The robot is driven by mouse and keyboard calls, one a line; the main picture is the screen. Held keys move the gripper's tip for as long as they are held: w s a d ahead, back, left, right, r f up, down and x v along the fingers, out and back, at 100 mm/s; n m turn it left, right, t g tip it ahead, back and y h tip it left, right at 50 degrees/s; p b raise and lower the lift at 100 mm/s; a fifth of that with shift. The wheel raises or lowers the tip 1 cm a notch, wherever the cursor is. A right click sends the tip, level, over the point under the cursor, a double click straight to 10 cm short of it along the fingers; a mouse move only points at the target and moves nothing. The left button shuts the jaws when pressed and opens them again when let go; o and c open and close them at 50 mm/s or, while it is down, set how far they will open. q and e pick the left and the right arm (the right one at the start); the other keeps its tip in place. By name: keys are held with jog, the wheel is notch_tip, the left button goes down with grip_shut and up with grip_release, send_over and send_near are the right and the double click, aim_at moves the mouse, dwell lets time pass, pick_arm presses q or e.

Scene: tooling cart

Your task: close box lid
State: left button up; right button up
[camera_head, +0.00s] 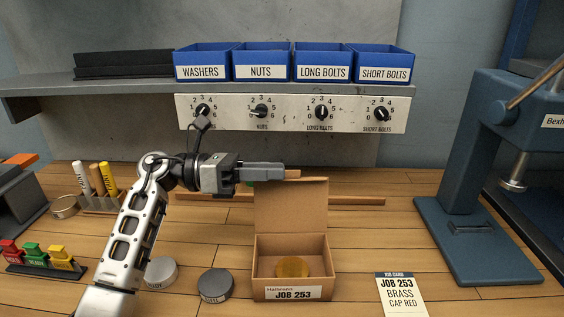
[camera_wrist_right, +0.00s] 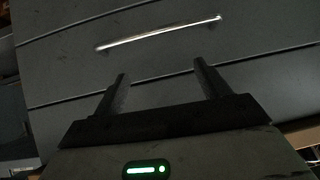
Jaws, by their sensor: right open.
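A small cardboard box (camera_head: 292,287) labelled JOB 253 sits on the wooden bench, with a round brass-coloured piece (camera_head: 293,267) inside. Its lid (camera_head: 291,210) is open and stands roughly upright at the back. My left gripper (camera_head: 292,172) is at the lid's upper left edge, fingers pointing right. It is seen side-on, so I cannot tell its opening or whether it touches the lid. My right gripper (camera_wrist_right: 161,70) is open and empty in the right wrist view, before a dark drawer front (camera_wrist_right: 150,65) with a metal handle (camera_wrist_right: 160,33).
Grey round tins (camera_head: 215,286) stand left of the box, near my left arm. A job card (camera_head: 400,293) lies to its right. A blue press (camera_head: 475,235) stands at the right. Blue bins (camera_head: 262,63) sit on the shelf above a dial panel (camera_head: 292,113).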

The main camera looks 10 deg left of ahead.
pick_arm(q)
jog(key=shift+x, duration=1.25)
grip_shut()
dwell(0.5)
